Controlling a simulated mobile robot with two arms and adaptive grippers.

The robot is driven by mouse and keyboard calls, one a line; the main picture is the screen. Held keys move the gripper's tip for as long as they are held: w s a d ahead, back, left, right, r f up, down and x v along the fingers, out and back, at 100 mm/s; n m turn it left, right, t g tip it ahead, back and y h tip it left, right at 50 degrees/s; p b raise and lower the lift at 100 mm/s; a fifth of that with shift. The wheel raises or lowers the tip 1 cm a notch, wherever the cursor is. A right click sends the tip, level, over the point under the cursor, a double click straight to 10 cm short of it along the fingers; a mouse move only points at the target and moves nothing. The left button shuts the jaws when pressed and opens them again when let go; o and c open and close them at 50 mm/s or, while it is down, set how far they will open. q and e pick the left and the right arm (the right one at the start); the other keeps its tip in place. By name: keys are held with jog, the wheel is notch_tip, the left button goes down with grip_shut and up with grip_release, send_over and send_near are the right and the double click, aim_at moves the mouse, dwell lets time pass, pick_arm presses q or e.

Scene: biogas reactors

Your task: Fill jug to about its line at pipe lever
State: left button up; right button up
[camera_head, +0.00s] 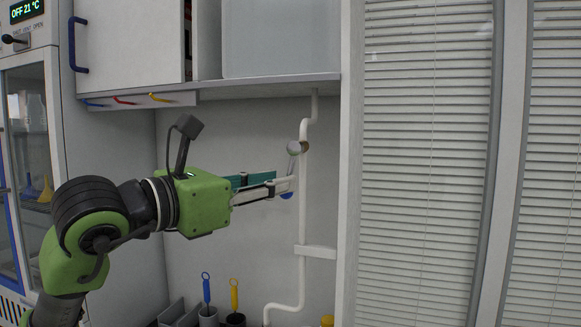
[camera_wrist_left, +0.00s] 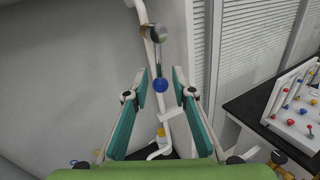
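The pipe lever hangs from the valve (camera_head: 298,147) on the white wall pipe (camera_head: 303,225) and ends in a blue ball (camera_head: 287,196). My left gripper (camera_head: 283,184) reaches the lever from the left. In the left wrist view its teal-padded fingers are apart, with the blue ball (camera_wrist_left: 160,85) between or just past the tips. No finger visibly presses on the ball. The lever points down. I cannot make out a jug in either view. My right gripper is not in view.
Blue- and yellow-handled tools stand in dark cups (camera_head: 208,316) at the lower wall. A shelf with a cabinet (camera_head: 130,40) hangs above. A partition post (camera_head: 350,160) and window blinds are right of the pipe. A panel with coloured knobs (camera_wrist_left: 295,105) sits on a black table.

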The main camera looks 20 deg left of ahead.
aim_at(290, 172)
pick_arm(q)
jog(key=p+x, duration=0.1)
jog(key=x, duration=0.2)
jog(key=shift+w+d+r, duration=0.1)
jog(key=shift+w, duration=0.15)
jog(key=shift+w+d, duration=0.2)
jog(key=shift+w, duration=0.2)
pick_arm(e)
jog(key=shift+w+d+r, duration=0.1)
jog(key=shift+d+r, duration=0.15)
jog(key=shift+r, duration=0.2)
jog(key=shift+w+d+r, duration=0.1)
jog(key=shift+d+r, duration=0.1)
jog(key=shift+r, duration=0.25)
pick_arm(q)
jog(key=shift+c, duration=0.3)
grip_shut()
